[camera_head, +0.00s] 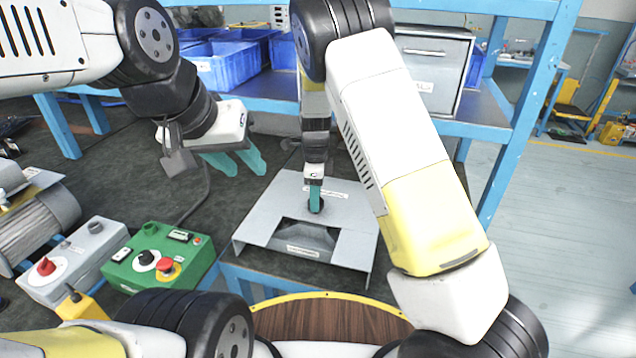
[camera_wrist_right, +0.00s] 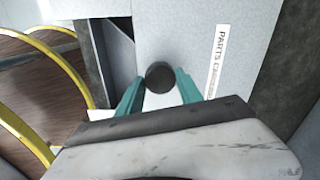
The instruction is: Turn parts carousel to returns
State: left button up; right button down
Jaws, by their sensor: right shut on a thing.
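The parts carousel (camera_head: 282,205) is a grey metal box on the bench with a label on top and another on its front edge. A cut-out near its front shows a grey surface inside and a dark gap. A black round knob (camera_wrist_right: 160,76) stands on top. My right gripper (camera_head: 315,197) points down and is shut on this knob; in the right wrist view its teal fingers (camera_wrist_right: 160,88) are on either side of it. The label (camera_wrist_right: 217,62) beside it starts with "PARTS". My left gripper (camera_head: 247,172) is open and empty, above the bench left of the carousel.
A green control box (camera_head: 160,258) with a red button and a grey box (camera_head: 75,262) with a red knob stand at the left. Blue bins (camera_head: 225,65) and a grey cabinet (camera_head: 432,65) are on the back shelf. The dark bench between is clear.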

jog(key=c, duration=0.8)
grip_release()
notch_tip(320, 180, up, 7)
jog(key=shift+f, duration=0.15)
jog(key=shift+r, duration=0.55)
